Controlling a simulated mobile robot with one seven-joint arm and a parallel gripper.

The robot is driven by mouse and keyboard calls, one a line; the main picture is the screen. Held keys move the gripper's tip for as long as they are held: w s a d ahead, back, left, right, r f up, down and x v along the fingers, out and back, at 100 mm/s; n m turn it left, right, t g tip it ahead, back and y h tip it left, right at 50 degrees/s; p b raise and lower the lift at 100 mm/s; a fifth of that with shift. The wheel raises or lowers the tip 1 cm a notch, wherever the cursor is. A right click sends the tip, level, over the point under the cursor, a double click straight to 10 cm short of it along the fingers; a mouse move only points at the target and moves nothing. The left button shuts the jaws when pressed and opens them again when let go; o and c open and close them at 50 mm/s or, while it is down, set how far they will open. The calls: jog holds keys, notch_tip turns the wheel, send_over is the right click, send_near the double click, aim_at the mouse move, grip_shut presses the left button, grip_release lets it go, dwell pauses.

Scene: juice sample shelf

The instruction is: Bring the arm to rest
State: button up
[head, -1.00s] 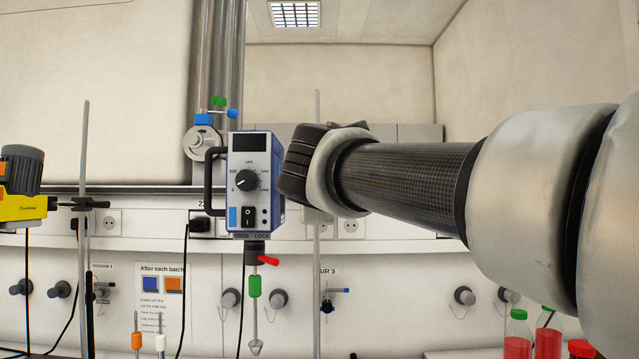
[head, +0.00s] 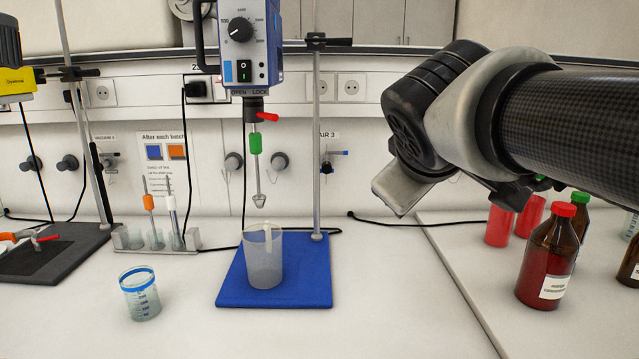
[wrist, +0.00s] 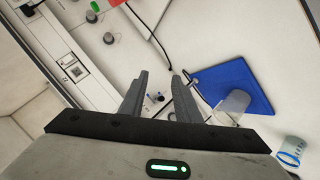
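My arm reaches in from the right in the head view, its pale hand (head: 405,190) pointing down and left above the bench. The fingers cannot be made out in that view. In the wrist view my gripper (wrist: 158,74) shows two grey fingers standing apart, with nothing held between them. The hand is in the air, to the right of the stirrer and clear of the things on the bench.
The stirrer (head: 250,50) hangs above a clear beaker (head: 263,262) on a blue mat (head: 312,290). Red-filled bottles (head: 540,265) stand below my arm at right. The front middle of the bench is clear.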

jog(key=s+f+m+g+y, duration=0.2)
jog(key=s+f+m+g, duration=0.4)
jog(key=s+f, duration=1)
notch_tip(320, 180, up, 19)
jog(key=m+p, duration=0.1)
jog(key=p, duration=2)
jog(key=shift+a+t+y, duration=0.2)
jog(key=shift+t+y, duration=0.2)
